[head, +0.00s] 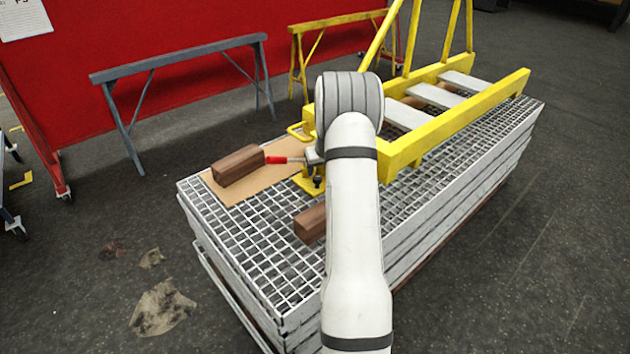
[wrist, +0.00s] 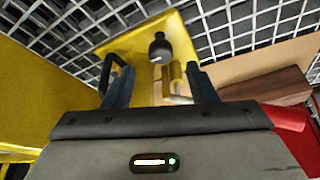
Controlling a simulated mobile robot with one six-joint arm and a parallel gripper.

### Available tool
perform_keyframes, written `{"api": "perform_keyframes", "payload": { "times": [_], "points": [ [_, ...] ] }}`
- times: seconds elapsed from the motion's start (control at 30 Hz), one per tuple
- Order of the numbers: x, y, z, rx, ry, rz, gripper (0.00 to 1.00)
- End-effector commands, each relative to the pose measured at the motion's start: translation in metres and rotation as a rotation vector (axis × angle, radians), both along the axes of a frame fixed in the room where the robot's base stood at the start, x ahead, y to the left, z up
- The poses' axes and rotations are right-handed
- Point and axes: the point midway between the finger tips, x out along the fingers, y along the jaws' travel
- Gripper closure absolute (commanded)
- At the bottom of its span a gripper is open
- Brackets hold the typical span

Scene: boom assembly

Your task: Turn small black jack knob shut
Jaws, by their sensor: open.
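The small black knob (wrist: 160,47) stands over a yellow plate (wrist: 125,45) in the wrist view, ahead of the fingertips and between their lines. In the head view the knob (head: 318,182) is a small dark spot on the yellow jack base (head: 307,186), just left of my arm. My gripper (wrist: 161,78) is open, with one dark finger on each side and nothing held. A yellow cylindrical part (wrist: 177,78) shows between the fingers, near the right one. In the head view my arm hides most of the jack and the fingertips.
A red handle (head: 277,160) on a metal rod sticks out left of the jack; red also shows close at right in the wrist view (wrist: 290,130). Wooden blocks (head: 238,166) (head: 310,223) lie nearby on the grating stack (head: 265,255). The yellow boom (head: 455,118) extends right.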

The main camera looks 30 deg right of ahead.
Motion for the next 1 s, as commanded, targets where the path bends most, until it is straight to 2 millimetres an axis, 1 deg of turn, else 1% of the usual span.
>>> {"api": "perform_keyframes", "payload": {
  "times": [0.03, 0.1, 0.3, 0.43, 0.7, 0.77, 1.0],
  "points": [
    [0.003, 0.000, -0.010, 0.002, 0.003, 0.000, 0.49],
    [0.007, -0.002, -0.020, 0.000, 0.001, 0.000, 0.49],
    [0.017, -0.004, -0.046, 0.001, 0.002, 0.000, 0.49],
    [0.021, -0.006, -0.053, 0.000, 0.000, -0.001, 0.49],
    [0.022, -0.006, -0.055, 0.000, 0.000, -0.001, 0.49],
    [0.021, -0.006, -0.055, 0.000, 0.000, -0.001, 0.52],
    [0.021, -0.006, -0.055, 0.000, 0.000, -0.001, 0.71]
  ]
}}
